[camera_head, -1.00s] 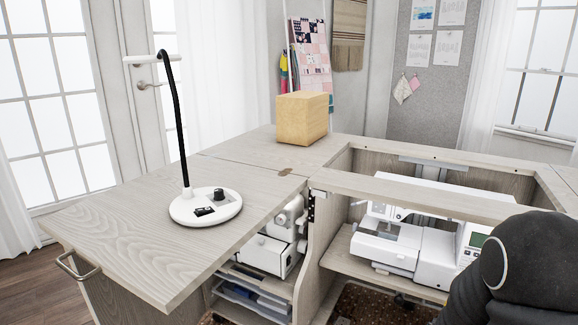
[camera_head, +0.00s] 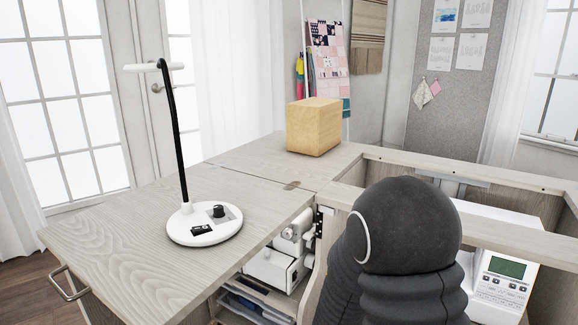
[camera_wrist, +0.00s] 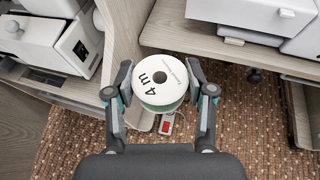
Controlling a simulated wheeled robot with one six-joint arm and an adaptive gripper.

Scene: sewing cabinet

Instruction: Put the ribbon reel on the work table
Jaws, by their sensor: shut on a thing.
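The ribbon reel (camera_wrist: 158,84), a white disc marked "4 m" with a green edge, is between the two fingers of my gripper (camera_wrist: 160,93) in the wrist view. The fingers are shut on its sides. It is above the brown carpet, beside a cabinet side panel. The pale wood work table (camera_head: 110,240) shows in the head view, with a wide free top on the left. My gripper and the reel are not visible in the head view; my dark arm covers part of the cabinet there.
A white lamp (camera_head: 204,224) stands on the table top. A wooden box (camera_head: 314,128) sits at the back. A sewing machine (camera_head: 505,275) is in the open cabinet well on the right. A white machine (camera_head: 270,268) and trays are on shelves below the top. A red-lit device (camera_wrist: 166,126) lies on the carpet.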

